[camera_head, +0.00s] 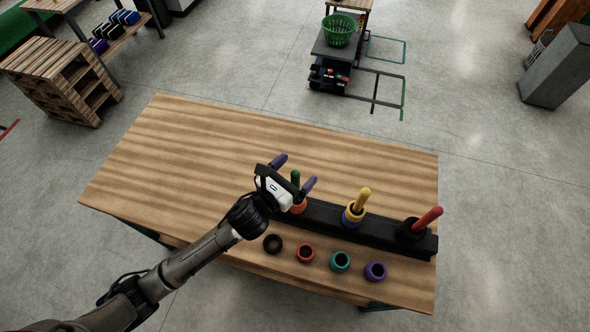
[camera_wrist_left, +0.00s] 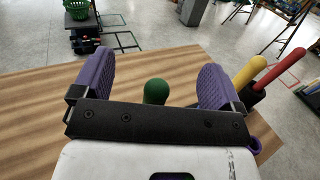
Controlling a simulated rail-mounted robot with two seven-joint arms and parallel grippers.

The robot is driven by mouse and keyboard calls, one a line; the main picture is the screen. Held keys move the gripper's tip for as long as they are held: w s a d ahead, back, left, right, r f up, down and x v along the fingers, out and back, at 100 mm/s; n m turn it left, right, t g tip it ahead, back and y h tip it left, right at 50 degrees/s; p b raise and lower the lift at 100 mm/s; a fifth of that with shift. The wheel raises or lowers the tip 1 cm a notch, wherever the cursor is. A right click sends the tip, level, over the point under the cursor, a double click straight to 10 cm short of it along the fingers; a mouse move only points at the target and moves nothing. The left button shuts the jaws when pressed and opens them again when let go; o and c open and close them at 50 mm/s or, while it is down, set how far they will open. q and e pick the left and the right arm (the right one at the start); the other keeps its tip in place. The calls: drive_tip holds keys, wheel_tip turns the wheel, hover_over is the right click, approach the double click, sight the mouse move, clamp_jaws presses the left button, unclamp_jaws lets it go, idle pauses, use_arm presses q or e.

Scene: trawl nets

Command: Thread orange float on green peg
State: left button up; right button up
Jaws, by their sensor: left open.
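The green peg (camera_head: 295,178) stands at the left end of a long black base (camera_head: 330,217) on the table. An orange float (camera_head: 299,208) sits low at the green peg, apparently around it; my gripper partly hides it. My left gripper (camera_head: 297,169) is open and empty, with its purple fingers on either side of the upper green peg. In the left wrist view, the rounded green peg top (camera_wrist_left: 156,91) shows between the two spread fingers; the orange float is hidden there. My right gripper is not in view.
The yellow peg (camera_head: 362,199) carries yellow and blue floats; the red peg (camera_head: 428,218) has a black one. Loose black (camera_head: 272,243), red (camera_head: 306,253), teal (camera_head: 340,261) and purple (camera_head: 375,271) floats lie along the front. The table's (camera_head: 190,150) left and back are clear.

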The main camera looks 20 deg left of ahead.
use_arm(q)
drive_tip(key=shift+s+a, duration=0.15)
drive_tip(key=shift+s, duration=0.35)
drive_tip(key=b+v, duration=0.1)
drive_tip(key=v, duration=1.1)
drive_tip(key=shift+s, duration=0.35)
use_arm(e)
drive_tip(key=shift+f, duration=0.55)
use_arm(q)
drive_tip(key=shift+a, duration=0.15)
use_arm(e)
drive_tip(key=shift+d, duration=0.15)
